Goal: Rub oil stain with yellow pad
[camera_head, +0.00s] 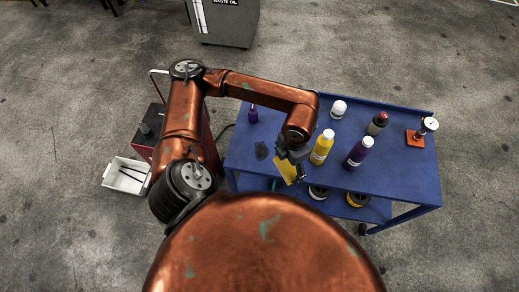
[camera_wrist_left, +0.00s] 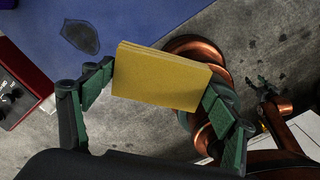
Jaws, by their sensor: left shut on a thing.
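The yellow pad (camera_head: 287,171) is held in my left gripper (camera_head: 292,166) at the near edge of the blue cart top (camera_head: 225,160). In the left wrist view, the pad (camera_wrist_left: 162,80) spans between the two green-and-black fingers, which are shut on its two ends. The oil stain (camera_head: 261,151) is a small dark patch on the blue top, left of and beyond the pad in the head view. In the left wrist view, the stain (camera_wrist_left: 80,36) lies up and left of the pad, uncovered and apart from it.
A yellow bottle (camera_head: 321,148) and a purple bottle (camera_head: 358,153) stand right of my gripper. A white tray (camera_head: 124,175) lies on the floor left.

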